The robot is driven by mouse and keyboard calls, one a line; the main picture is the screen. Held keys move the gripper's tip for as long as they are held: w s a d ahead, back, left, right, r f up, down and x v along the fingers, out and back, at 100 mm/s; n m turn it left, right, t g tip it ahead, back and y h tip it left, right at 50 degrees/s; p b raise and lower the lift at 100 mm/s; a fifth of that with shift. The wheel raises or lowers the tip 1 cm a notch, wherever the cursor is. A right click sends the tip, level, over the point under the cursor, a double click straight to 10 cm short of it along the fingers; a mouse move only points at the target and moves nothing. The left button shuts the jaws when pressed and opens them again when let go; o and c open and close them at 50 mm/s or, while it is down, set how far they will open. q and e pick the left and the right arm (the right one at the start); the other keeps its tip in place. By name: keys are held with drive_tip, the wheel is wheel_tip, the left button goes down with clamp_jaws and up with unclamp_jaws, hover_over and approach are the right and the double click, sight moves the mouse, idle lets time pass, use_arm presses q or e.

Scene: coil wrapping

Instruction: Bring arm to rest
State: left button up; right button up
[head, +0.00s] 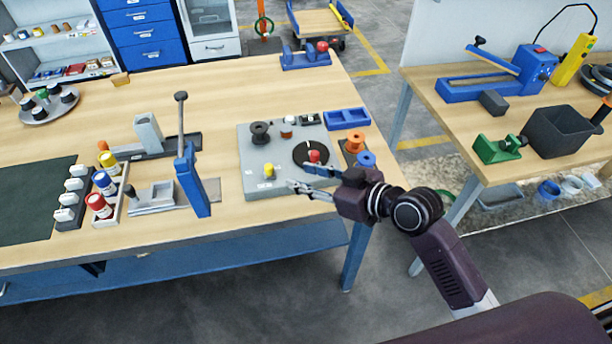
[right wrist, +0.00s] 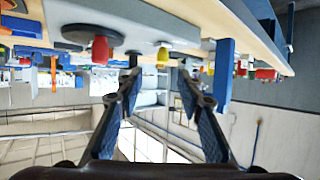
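My right gripper (head: 298,177) reaches in from the right over the front edge of the grey winding board (head: 287,150). Its two fingers are apart, with nothing between them. In the right wrist view, which looks upside down, the open gripper (right wrist: 158,65) also shows empty. On the board are a black spool (head: 260,132), a black disc (head: 301,151) with a red knob (head: 315,156), and a yellow knob (head: 268,170). The red knob (right wrist: 100,48) and yellow knob (right wrist: 162,56) also show in the right wrist view. My left gripper is not in view.
A blue upright tool (head: 192,181) stands left of the board. Orange (head: 355,139) and blue (head: 365,160) spools stand at the board's right. A second table (head: 440,90) holds a blue press and a dark bin (head: 562,132). Floor shows between the tables.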

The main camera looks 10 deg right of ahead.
idle(0.3)
drive_tip(key=s+d+f+m+g+h, duration=0.4)
drive_tip(key=s+f, duration=0.4)
drive_tip(key=s, duration=0.5)
drive_tip(key=s+d+f+m+g+h, duration=0.3)
drive_tip(key=s+d+f, duration=0.35)
drive_tip(key=s, duration=0.55)
wheel_tip(320, 180, down, 26)
drive_tip(key=s+n+g+h, duration=0.1)
drive_tip(key=s+n+g, duration=0.1)
drive_tip(key=s+d+f+b, duration=0.1)
drive_tip(key=s+d+f, duration=0.1)
drive_tip(key=s+f, duration=1.5)
drive_tip(key=shift+s+d+g, duration=0.15)
drive_tip(key=shift+s+g, duration=0.05)
drive_tip(key=shift+g, duration=0.2)
